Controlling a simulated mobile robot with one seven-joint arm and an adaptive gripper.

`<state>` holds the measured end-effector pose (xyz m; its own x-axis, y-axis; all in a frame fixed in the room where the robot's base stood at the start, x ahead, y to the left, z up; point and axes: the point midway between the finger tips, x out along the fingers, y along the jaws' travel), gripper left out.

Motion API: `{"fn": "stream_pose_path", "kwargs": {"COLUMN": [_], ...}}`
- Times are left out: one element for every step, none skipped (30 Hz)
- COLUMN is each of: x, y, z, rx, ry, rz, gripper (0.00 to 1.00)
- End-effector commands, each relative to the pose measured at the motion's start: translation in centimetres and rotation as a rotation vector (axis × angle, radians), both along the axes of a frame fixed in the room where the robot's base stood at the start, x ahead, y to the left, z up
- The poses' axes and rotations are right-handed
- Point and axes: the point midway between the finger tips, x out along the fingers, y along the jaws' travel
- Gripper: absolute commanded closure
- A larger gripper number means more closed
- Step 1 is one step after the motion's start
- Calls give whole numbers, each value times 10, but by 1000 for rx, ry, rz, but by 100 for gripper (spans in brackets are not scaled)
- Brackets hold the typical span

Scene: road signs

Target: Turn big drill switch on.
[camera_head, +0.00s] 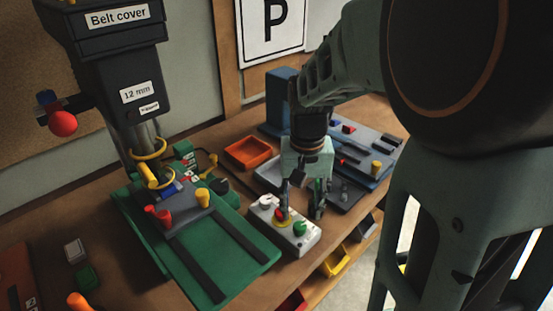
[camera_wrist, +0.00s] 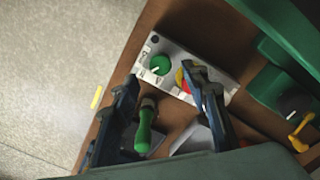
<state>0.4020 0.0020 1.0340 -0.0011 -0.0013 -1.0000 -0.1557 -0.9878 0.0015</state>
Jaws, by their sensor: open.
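The big drill press (camera_head: 120,75), labelled "Belt cover" and "12 mm", stands at the left on a green base (camera_head: 225,255). Right of the base lies a pale control box (camera_head: 303,243) with a green knob (camera_head: 300,228), a red button on yellow and a white knob (camera_head: 266,201). In the wrist view the green knob (camera_wrist: 160,64) carries a white line, and the red-yellow button (camera_wrist: 182,80) is partly behind one finger. My gripper (camera_head: 300,200) is open above the box; the wrist view shows its fingertips (camera_wrist: 163,74) apart near the knob, contact unclear. I cannot tell which control is the drill switch.
A green-handled tool (camera_wrist: 144,128) shows between my fingers in the wrist view. An orange tray (camera_head: 248,152) and a smaller blue machine (camera_head: 280,95) stand behind. Yellow bins (camera_head: 335,262) hang below the table's front edge. Free floor (camera_wrist: 55,70) lies beyond that edge.

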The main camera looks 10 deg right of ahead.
Motion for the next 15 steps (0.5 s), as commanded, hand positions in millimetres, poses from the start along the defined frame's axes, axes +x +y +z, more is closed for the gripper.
{"fn": "stream_pose_path", "kwargs": {"x": [-1,-1,-1,-1,-1,0,0,0,0,0,0,0,0,0,0], "y": [0,0,0,0,0,0,0,0,0,0,0,0,0,0,0], "z": [-12,-17,-23,-28,-32,-37,-40,-42,-45,-47,-48,-49,-50,-50,-50], "rx": [0,0,1,0,1,0,0,0,0,1,1,1,1,1,2], "ry": [6,4,4,3,4,2,2,2,1,1,0,0,0,0,0], "rz": [0,0,0,0,0,0,0,0,0,0,-1,-1,-1,-1,-1], "gripper": [58,58,58,58,58,58,58,58,58,58,58,58,58,58,58]}}
